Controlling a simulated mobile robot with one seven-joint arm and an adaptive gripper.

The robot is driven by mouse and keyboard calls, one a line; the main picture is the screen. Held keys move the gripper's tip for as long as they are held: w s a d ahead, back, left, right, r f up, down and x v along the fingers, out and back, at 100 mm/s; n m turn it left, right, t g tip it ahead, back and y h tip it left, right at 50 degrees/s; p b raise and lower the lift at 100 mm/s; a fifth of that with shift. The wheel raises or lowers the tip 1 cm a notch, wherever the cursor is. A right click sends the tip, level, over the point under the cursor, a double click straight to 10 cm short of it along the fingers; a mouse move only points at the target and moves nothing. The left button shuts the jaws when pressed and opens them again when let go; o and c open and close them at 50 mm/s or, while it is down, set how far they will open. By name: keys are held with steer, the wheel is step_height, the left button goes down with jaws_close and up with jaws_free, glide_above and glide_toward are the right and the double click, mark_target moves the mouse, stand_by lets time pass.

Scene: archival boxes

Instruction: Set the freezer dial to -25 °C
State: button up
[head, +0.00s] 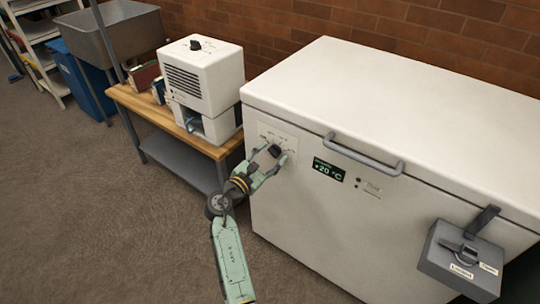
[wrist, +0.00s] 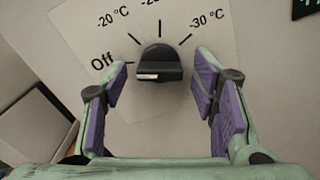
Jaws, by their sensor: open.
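The freezer (head: 330,215) is a white chest with a control panel at its front left. Its black dial (wrist: 158,65) has a white mark on its left half, towards "Off". Labels around the dial read "Off", "-20 °C", one cut off by the top edge, and "-30 °C". The freezer's display (head: 328,169) reads +20 °C in green. My gripper (head: 273,160) is at the panel with its fingers open on either side of the dial. In the wrist view, gaps show between the dial and both purple finger pads (wrist: 162,76).
A grey lock box (head: 461,258) with a lever and labels hangs at the freezer's front right. A grey handle (head: 364,157) juts from the lid edge. A wooden bench (head: 150,108) with a white machine (head: 203,75) stands left of the freezer. The floor in front is clear.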

steer(key=shift+c, duration=0.5)
steer(key=c, duration=1.1)
steer(key=shift+o, duration=0.2)
